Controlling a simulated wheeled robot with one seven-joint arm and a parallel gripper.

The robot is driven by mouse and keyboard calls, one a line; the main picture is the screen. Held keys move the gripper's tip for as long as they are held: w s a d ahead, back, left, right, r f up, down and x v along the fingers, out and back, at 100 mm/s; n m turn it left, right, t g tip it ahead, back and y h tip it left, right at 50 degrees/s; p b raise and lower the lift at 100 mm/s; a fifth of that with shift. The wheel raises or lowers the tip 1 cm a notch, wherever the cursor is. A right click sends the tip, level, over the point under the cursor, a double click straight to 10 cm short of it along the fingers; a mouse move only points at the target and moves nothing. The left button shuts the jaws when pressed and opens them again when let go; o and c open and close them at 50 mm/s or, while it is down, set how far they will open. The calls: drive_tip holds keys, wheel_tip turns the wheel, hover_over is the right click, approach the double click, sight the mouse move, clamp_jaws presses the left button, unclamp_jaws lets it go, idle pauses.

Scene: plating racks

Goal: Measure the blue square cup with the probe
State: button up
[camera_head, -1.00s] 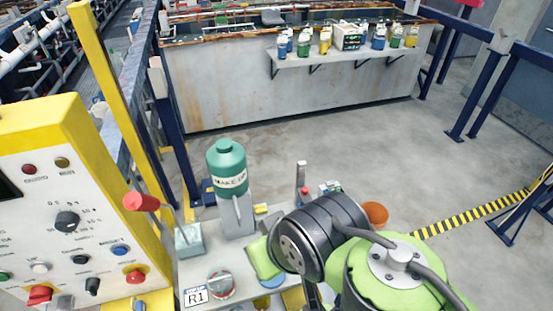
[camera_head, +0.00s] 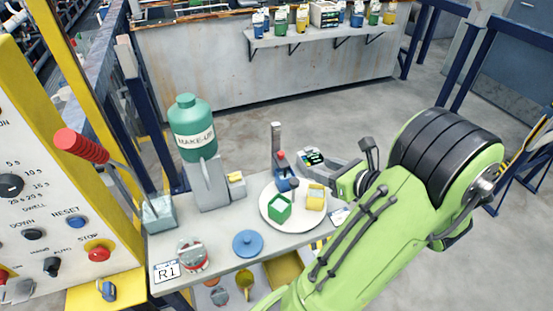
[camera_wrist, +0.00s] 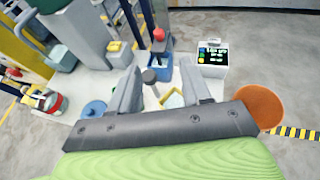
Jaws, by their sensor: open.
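The blue square cup (camera_head: 283,184) is at the back of a round white plate (camera_head: 266,216), below a grey post with a red knob (camera_head: 281,155). In the wrist view the blue cup (camera_wrist: 161,68) is just beyond my fingers. A dark round-headed piece (camera_wrist: 150,77), possibly the probe, shows between the fingers; I cannot tell whether it touches the cup. A green square cup (camera_head: 279,208) and a yellow square cup (camera_head: 315,197) share the plate. My gripper (camera_wrist: 161,72) is open, reaching in from the right at the plate. A meter with a lit display (camera_head: 312,158) stands behind.
A green MAKE-UP bottle (camera_head: 192,128) on a grey stand is left of the plate. An orange disc (camera_wrist: 260,105) is right of my gripper.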

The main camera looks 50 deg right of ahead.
sight(283, 155)
drive_tip(key=b+x, duration=0.2)
drive_tip(key=x, duration=1.3)
drive_tip(key=shift+w, duration=0.4)
clamp_jaws()
